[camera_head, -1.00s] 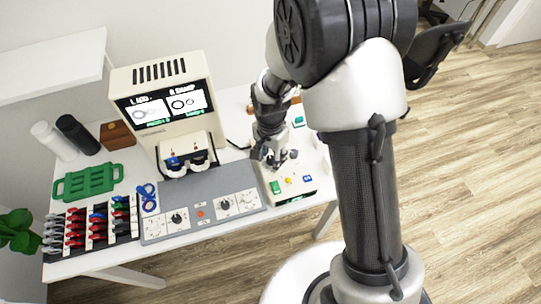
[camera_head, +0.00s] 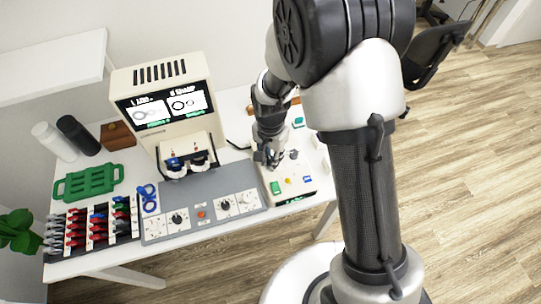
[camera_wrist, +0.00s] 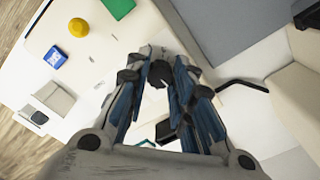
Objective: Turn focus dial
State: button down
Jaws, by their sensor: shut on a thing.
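A cream control box (camera_head: 305,187) stands at the right of the table, with a green, a yellow and a blue button along its front. My gripper (camera_head: 268,158) reaches down onto its top from above. In the wrist view my gripper (camera_wrist: 158,68) is shut on a dark round knob (camera_wrist: 158,74), which appears to be the focus dial; the fingers hide part of it. Its marking and turn angle cannot be made out. A cream viewer (camera_head: 165,72) behind shows two pictures with ring shapes on its screen (camera_head: 168,107).
A grey panel (camera_head: 200,184) with several dials lies left of the box. A rack of coloured pieces (camera_head: 88,228), a green tray (camera_head: 88,182) and two cylinders (camera_head: 78,134) stand farther left. The viewer's side is close to my gripper.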

jog(key=n+p, duration=0.1)
jog(key=n, duration=0.2)
jog(key=shift+n, duration=2.1)
jog(key=c, duration=1.4)
grip_release()
jog(key=shift+o, duration=0.2)
jog(key=shift+r, duration=0.1)
notch_tip(320, 180, up, 12)
